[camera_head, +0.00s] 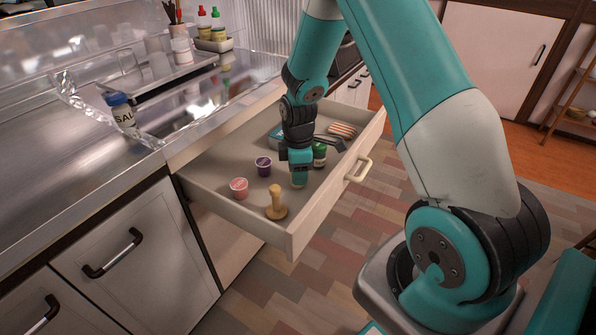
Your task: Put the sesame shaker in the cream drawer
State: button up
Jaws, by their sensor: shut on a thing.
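The cream drawer (222,202) is pulled open below the counter. My gripper (299,169) points down inside it, near the middle, and is shut on a small beige thing (298,181), which I take to be the sesame shaker. Only its lower part shows below the fingers; its top and label are hidden. It is at or close above the drawer floor; I cannot tell whether it touches. A green-capped jar (319,155) stands just right of my gripper.
In the drawer are a pink cup (239,187), a purple cup (264,166), a wooden tamper (276,203) and a striped item (342,130) at the back. A blue-capped salt shaker (121,110) is on the counter.

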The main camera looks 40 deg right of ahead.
jog(key=o, duration=0.5)
jog(key=shift+f, duration=0.15)
jog(key=o, duration=0.4)
jog(key=shift+o, duration=0.2)
jog(key=shift+r, duration=0.6)
notch_tip(320, 180, up, 11)
jog(key=shift+f+p, duration=0.15)
jog(key=shift+p, duration=0.95)
jog(key=s+a+r+m+y, duration=0.1)
jog(key=s+a+r, duration=0.45)
jog(key=a, duration=0.25)
jog(key=s+a+r+m+y, duration=0.1)
jog(key=s+a+r+m, duration=0.1)
jog(key=s+a+r, duration=0.35)
jog(key=s+a+r+m+y, duration=0.1)
jog(key=s+a+r, duration=0.3)
jog(key=s+a, duration=0.5)
jog(key=shift+s+a+m+y, duration=0.15)
jog(key=shift+s+m+y, duration=0.35)
jog(key=shift+s, duration=0.75)
